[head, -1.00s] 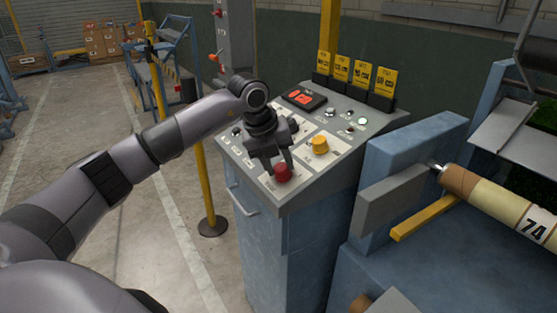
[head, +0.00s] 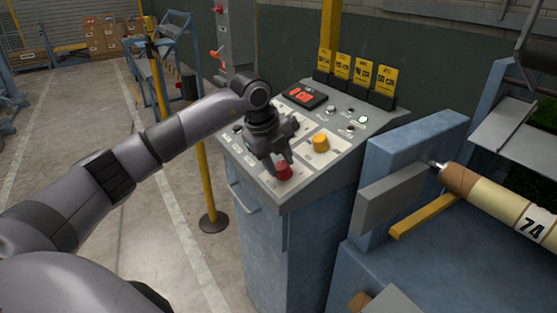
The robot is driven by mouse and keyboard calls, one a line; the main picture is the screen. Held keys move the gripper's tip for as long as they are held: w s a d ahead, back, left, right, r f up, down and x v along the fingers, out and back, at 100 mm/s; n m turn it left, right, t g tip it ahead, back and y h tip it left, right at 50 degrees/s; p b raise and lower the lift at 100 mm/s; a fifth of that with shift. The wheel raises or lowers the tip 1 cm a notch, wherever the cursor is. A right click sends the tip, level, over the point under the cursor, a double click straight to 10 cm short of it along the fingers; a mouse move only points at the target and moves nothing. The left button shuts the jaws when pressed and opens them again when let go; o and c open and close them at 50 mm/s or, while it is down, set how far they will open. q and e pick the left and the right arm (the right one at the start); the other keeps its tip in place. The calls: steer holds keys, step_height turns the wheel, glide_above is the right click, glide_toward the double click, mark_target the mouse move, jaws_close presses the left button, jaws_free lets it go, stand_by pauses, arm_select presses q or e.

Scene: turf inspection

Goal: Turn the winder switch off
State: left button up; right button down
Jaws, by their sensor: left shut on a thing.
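The control console (head: 295,208) has a sloped grey top with knobs, buttons and lamps. A red knob (head: 284,173) sits near its front edge, and a yellow knob (head: 321,143) sits to the right behind it. The labels beside them are too small to read, so I cannot tell which one is marked as the winder switch. My left gripper (head: 282,163) reaches down from the left and is shut on the red knob, its fingers hiding part of the knob and the panel behind. My right gripper is not in view.
A blue machine with a roll marked 74 (head: 506,206) is close on the right. A yellow post (head: 207,180) stands left of the console.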

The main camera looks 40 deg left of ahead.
arm_select(q)
steer(key=shift+a+r, duration=0.1)
steer(key=o, duration=1.1)
steer(key=shift+c, duration=0.2)
steer(key=v, duration=0.7)
steer(key=shift+b, duration=0.4)
